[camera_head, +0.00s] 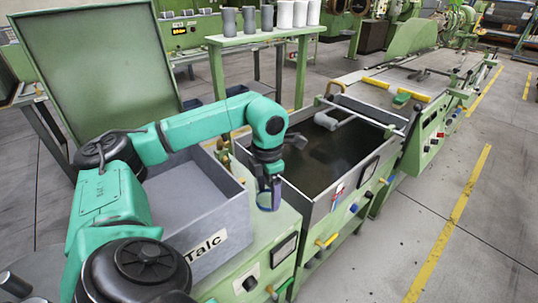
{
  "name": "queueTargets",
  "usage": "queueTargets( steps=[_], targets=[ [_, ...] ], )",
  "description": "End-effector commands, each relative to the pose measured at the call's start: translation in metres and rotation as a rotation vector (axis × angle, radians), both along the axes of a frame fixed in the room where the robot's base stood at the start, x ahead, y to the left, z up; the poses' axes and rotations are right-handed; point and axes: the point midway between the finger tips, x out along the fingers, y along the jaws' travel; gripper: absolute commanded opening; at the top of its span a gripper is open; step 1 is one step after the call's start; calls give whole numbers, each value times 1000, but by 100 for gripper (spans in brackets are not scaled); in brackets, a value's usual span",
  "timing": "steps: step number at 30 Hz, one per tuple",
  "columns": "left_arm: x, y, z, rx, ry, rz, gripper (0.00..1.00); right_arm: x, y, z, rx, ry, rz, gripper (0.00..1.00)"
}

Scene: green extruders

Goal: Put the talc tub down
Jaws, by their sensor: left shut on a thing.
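My left gripper (269,184) points down at the front right of a grey bin marked "Talc" (206,245). It is shut on a small blue-grey tub (266,201), which I take to be the talc tub. The tub is partly hidden by the gripper. It is over the green machine top between the bin and the dark tank; I cannot tell whether it touches that surface. My right gripper is out of view.
A dark open tank (335,160) with a grey pipe lies to the right. A green stand (262,38) at the back bears several grey and white cylinders. A raised green lid (100,70) stands behind the bin. Floor at right (480,220) is clear.

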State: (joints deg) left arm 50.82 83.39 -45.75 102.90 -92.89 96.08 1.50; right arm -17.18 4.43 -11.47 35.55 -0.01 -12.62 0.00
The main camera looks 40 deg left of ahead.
Motion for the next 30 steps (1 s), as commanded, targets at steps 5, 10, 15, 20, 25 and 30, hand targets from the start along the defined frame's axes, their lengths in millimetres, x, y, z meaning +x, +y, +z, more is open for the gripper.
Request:
queueTargets(
  steps=[5, 10, 15, 20, 25, 30],
  targets=[
    [-1, 0, -29, -1, 3, 0, 23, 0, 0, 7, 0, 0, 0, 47],
    [0, 0, -51, -1, -1, 0, 23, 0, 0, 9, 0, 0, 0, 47],
    [0, 0, -52, -1, -2, 0, 23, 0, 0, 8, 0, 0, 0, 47],
    [0, 0, -55, 0, -1, 0, 93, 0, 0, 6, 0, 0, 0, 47],
    [0, 0, -54, -1, -1, 0, 100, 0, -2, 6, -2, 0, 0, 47],
    [1, 0, -48, -1, -3, 0, 100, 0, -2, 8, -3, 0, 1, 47]
  ],
)
